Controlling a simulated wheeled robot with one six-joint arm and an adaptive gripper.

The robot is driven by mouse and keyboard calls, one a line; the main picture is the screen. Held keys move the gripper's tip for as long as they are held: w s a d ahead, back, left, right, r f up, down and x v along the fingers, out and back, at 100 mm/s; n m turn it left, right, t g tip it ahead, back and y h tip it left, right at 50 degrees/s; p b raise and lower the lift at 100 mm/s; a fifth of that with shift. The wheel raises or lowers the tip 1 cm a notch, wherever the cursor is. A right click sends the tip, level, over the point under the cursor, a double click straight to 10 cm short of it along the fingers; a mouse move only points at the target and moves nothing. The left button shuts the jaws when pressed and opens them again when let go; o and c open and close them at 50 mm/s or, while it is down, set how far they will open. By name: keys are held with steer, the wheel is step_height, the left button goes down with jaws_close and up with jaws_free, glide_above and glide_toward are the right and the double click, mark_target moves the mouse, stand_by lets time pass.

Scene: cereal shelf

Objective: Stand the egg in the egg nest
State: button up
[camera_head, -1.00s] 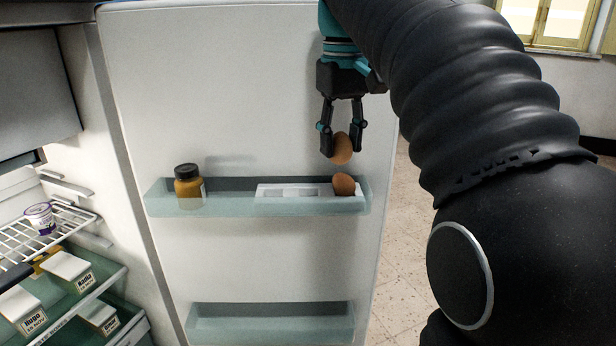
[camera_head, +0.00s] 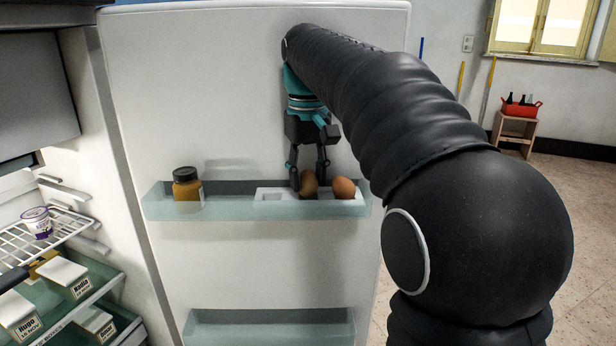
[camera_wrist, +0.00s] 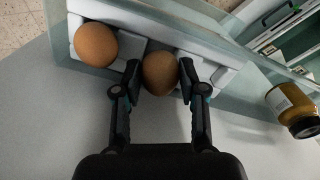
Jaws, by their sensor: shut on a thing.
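My gripper (camera_head: 309,177) is shut on a brown egg (camera_head: 309,185), with one finger on each side of it. In the wrist view the held egg (camera_wrist: 160,73) is between the fingertips of my gripper (camera_wrist: 159,82), over the white egg nest (camera_wrist: 146,32). In the head view the egg nest (camera_head: 270,194) lies in the upper door shelf. The held egg is low at the nest's middle; whether it touches the bottom of a hollow I cannot tell. Another brown egg (camera_head: 343,188) sits in the nest's right end, and it also shows in the wrist view (camera_wrist: 95,44).
The door shelf (camera_head: 240,211) also holds a brown jar with a dark lid (camera_head: 187,186) at its left. A lower door shelf (camera_head: 270,327) is empty. The fridge interior with a wire rack (camera_head: 70,219) is at the left.

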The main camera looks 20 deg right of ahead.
mark_target(308, 173)
steer(key=shift+f, duration=0.2)
steer(key=o, duration=1.1)
step_height(308, 173, up, 12)
steer(key=p, duration=0.3)
steer(key=shift+s+r+p, duration=0.15)
steer(key=shift+r+p, duration=0.1)
steer(key=shift+p, duration=0.1)
